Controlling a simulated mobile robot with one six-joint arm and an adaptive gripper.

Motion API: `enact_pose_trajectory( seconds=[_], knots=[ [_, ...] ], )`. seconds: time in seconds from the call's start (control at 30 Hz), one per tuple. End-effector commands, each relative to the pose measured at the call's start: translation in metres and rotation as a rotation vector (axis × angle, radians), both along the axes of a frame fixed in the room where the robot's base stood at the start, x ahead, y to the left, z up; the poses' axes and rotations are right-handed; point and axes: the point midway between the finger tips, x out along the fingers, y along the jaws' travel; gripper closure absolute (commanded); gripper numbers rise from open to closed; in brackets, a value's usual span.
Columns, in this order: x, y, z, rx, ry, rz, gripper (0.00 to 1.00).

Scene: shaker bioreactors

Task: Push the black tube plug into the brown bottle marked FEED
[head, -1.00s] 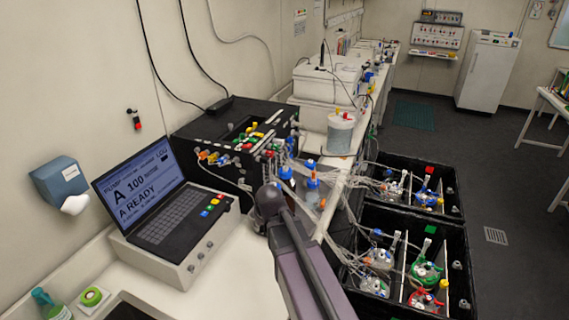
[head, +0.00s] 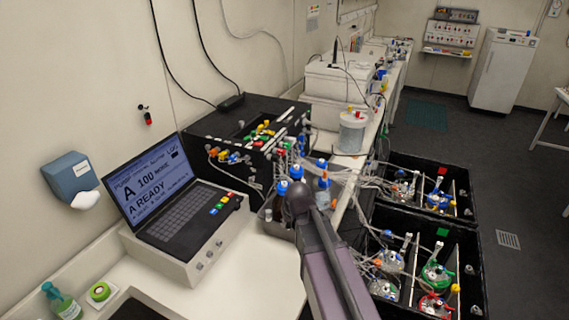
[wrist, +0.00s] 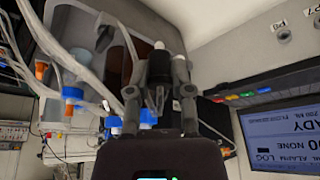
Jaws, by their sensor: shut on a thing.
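My gripper (wrist: 158,92) is in the wrist view, its two fingers shut on the black tube plug (wrist: 158,67), which shows a pale end. In the head view the gripper is hidden behind my arm. Bottles with blue caps (head: 322,166) stand in a grey holder just beyond the arm's end. A brown surface (wrist: 144,50) shows behind the fingers in the wrist view, possibly the brown bottle. I cannot read any FEED mark. Whether the plug touches a bottle cannot be told.
A laptop (head: 165,190) on a white base stands left of the arm. A black box with coloured fittings (head: 245,135) is behind the bottles. Clear tubes (head: 350,185) run right to black crates (head: 430,225) of vessels.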

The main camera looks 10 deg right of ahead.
Motion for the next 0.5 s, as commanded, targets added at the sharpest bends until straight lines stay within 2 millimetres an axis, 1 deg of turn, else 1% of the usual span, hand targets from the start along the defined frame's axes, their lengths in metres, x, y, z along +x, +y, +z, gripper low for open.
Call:
enact_pose_trajectory(
  seconds=[0.17,0.27,0.37,0.5],
  knots=[
    [0.01,0.001,0.009,-0.001,0.0,0.002,0.94],
    [0.021,0.0,0.019,-0.001,0.0,0.002,0.94],
    [0.037,-0.002,0.032,-0.002,0.0,0.002,0.94],
    [0.064,-0.004,0.054,-0.004,-0.002,0.003,0.94]
  ],
)
